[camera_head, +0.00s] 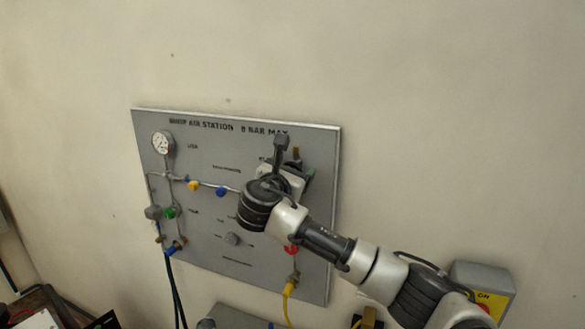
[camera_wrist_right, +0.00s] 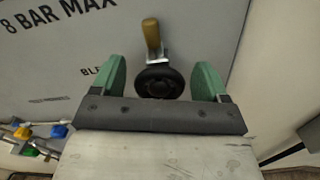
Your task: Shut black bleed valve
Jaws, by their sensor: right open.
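The black bleed valve's round knob (camera_wrist_right: 158,84) shows in the right wrist view, with a brass fitting (camera_wrist_right: 151,34) beyond it. My right gripper (camera_wrist_right: 158,78) is open, with one green finger on each side of the knob. A gap shows between the knob and each finger. In the head view my right gripper (camera_head: 290,172) is at the upper right of the grey panel (camera_head: 205,255). There the arm and gripper hide the knob, and only a brass bit (camera_head: 296,152) shows above them. My left gripper is not in view.
The panel carries a pressure gauge (camera_head: 163,143), a yellow valve handle (camera_head: 193,186), a blue one (camera_head: 221,191), a green one (camera_head: 170,212) and a red one (camera_head: 291,250). A yellow hose (camera_head: 288,290) hangs low. A grey and yellow box (camera_head: 485,285) is at the right. The upper wall is clear.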

